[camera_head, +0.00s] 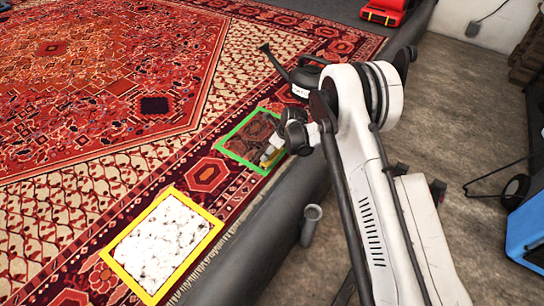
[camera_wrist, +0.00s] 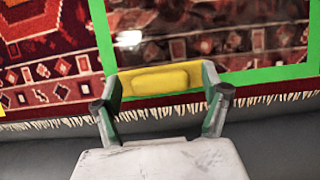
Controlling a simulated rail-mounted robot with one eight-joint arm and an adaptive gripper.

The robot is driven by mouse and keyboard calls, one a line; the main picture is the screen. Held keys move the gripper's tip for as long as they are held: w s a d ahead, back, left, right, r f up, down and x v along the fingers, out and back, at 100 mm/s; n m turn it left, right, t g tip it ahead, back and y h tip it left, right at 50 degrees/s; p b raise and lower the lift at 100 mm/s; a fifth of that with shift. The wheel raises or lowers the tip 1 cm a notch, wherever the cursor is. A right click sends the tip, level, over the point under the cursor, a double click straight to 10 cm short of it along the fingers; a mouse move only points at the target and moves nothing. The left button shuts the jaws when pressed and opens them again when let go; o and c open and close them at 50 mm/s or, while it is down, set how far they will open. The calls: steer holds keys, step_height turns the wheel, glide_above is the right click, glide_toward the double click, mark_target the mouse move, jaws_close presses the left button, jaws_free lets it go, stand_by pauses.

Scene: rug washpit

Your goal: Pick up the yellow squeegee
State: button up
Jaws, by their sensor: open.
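The yellow squeegee (camera_wrist: 155,79) shows in the wrist view as a yellow block lying across the space between my two fingertips. It lies near the rug's fringed edge, by the lower side of the green frame (camera_wrist: 270,74). My gripper (camera_wrist: 160,82) is open, with one finger at each end of the yellow part. I cannot tell whether either finger touches it. In the head view my gripper (camera_head: 270,155) is low over the right corner of the green frame (camera_head: 235,163). Only a small yellow bit of the squeegee (camera_head: 270,161) shows there; the rest is hidden.
A yellow frame (camera_head: 137,222) around white foam (camera_head: 168,242) lies on the patterned rug (camera_head: 110,60), left of the green frame. A dark grey raised edge (camera_head: 245,250) borders the rug. A pipe stub (camera_head: 311,222) and a blue object (camera_head: 528,235) are at the right.

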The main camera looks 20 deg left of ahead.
steer(key=c, duration=1.5)
steer(key=shift+r+p, duration=1.1)
steer(key=shift+r, duration=1.1)
steer(key=s+a+r+p, duration=0.1)
steer(key=s+r, duration=0.1)
steer(key=s, duration=0.1)
steer(key=s+a+r+p, duration=0.1)
steer(key=s+a+r, duration=0.1)
steer(key=s, duration=0.2)
steer(key=s+a+r+p, duration=0.1)
steer(key=s+a+r, duration=0.1)
steer(key=s, duration=0.1)
steer(key=shift+s+a+r, duration=0.2)
steer(key=shift+r, duration=0.1)
